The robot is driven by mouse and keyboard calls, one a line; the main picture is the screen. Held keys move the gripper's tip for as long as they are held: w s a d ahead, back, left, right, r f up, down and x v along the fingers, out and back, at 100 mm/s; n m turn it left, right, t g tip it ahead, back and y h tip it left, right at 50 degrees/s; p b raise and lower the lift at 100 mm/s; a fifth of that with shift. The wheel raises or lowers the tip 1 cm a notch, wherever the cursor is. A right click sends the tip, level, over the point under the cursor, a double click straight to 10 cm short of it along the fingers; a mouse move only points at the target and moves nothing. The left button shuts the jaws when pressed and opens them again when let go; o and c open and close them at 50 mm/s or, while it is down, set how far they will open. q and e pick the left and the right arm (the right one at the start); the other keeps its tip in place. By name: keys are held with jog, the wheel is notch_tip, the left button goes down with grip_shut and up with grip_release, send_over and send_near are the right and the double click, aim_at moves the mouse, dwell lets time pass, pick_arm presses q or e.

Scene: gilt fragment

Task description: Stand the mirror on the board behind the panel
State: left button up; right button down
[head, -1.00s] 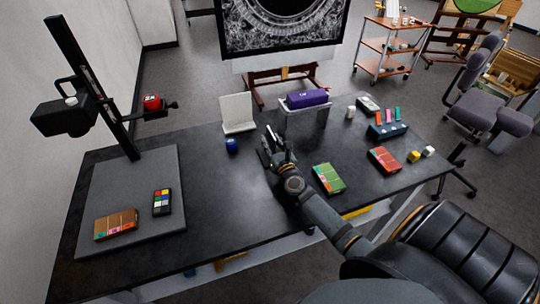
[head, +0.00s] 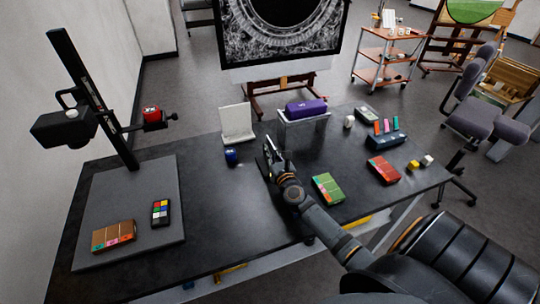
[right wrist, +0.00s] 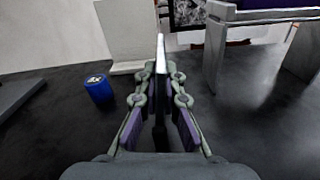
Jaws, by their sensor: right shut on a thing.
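My right gripper (head: 268,160) is above the middle of the dark bench, shut on a thin flat piece that looks like the mirror. In the right wrist view the mirror (right wrist: 161,54) stands upright, edge-on, between the fingertips (right wrist: 160,88); its face is hidden. The grey board (head: 155,200) lies flat at the bench's left, under a black camera stand. A brown panel (head: 113,236) with coloured patches lies at the board's front left. A black colour chart (head: 160,213) is on the board to the panel's right. My left gripper is not in view.
A white upright stand (head: 236,125) and a blue pot (head: 231,156) are left of my gripper. Green (head: 327,188) and red (head: 383,169) boxes lie right. The camera stand's post (head: 92,98) rises at the board's back.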

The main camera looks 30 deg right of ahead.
aim_at(270, 145)
notch_tip(270, 145, up, 4)
jog(key=shift+f+p, duration=0.1)
jog(key=shift+p, duration=0.95)
jog(key=s+a+r+p, duration=0.1)
jog(key=s+a+r, duration=0.1)
jog(key=s+r, duration=0.2)
jog(key=s+a+r+p, duration=0.1)
jog(key=s+a+r, duration=0.1)
jog(key=s+r, duration=0.3)
jog(key=shift+d+v, duration=0.3)
jog(key=shift+v, duration=1.9)
jog(key=shift+f, duration=0.1)
